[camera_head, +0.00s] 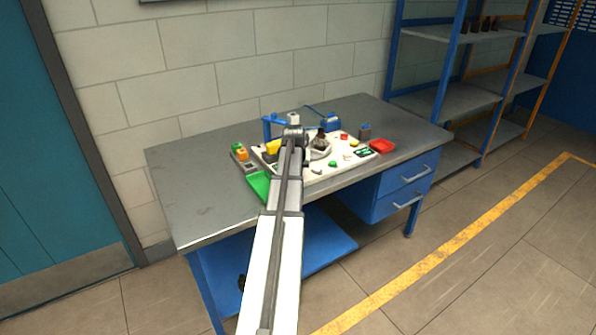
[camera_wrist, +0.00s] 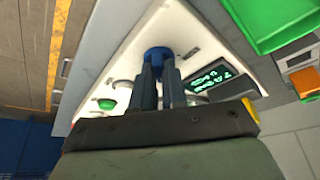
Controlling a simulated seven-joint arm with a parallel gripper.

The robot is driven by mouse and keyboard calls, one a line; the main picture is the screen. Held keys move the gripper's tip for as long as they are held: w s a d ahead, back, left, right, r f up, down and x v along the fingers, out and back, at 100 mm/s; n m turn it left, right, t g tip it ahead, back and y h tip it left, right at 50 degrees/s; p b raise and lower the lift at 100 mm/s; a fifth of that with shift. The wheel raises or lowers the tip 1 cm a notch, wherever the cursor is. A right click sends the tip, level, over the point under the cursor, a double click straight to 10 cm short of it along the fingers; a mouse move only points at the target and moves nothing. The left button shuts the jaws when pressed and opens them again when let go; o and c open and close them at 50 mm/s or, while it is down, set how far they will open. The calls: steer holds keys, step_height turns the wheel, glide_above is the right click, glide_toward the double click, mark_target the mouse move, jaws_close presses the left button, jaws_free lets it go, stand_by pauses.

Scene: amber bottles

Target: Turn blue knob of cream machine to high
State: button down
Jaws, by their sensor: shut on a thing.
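The cream machine (camera_head: 343,163) stands on the grey table, partly hidden behind my arm in the head view. Its cream panel (camera_wrist: 202,42) fills the middle of the wrist view. The blue knob (camera_wrist: 158,53) sticks up from this panel. My gripper (camera_wrist: 159,68) is shut on the blue knob, with one dark finger on each side of it. A dark display (camera_wrist: 214,83) with glowing green marks lies beside the fingers; I cannot read the setting. In the head view the knob and fingertips are hidden by my arm.
A green tray (camera_head: 259,186) lies at the machine's front left and a red tray (camera_head: 382,147) at its right. A green button (camera_wrist: 106,104) is on the panel. Orange and green blocks (camera_head: 240,153) sit at the left. The table's left part is clear.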

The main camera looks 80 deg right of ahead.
steer(key=shift+m, duration=0.6)
steer(key=c, duration=1.2)
jaws_free()
steer(key=shift+o, duration=0.2)
steer(key=v, duration=1.3)
steer(key=shift+w+r, duration=0.3)
steer(key=shift+r, duration=0.05)
steer(key=shift+a, duration=0.1)
